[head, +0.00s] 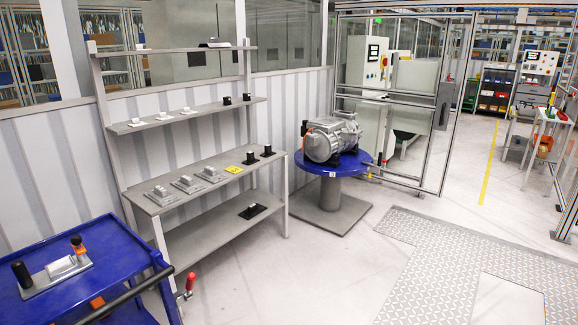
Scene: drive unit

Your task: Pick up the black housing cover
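No part of either of my grippers shows in the head view. I cannot tell for sure which thing is the black housing cover. A flat black piece (252,211) with a small light part on top lies on the low shelf of the grey rack. Small black cylindrical pieces stand on the rack's work surface (268,151) and on the shelf above it (227,101). A silver drive unit (330,139) with dark feet sits on a round blue table (333,165) to the right of the rack.
The grey rack (215,166) also holds several metal fixtures (187,184) and a yellow label (234,169). A blue cart (75,292) with a fixture (58,272) stands at front left. A framed glass barrier (400,85) is behind the table. The floor (310,275) in front is clear.

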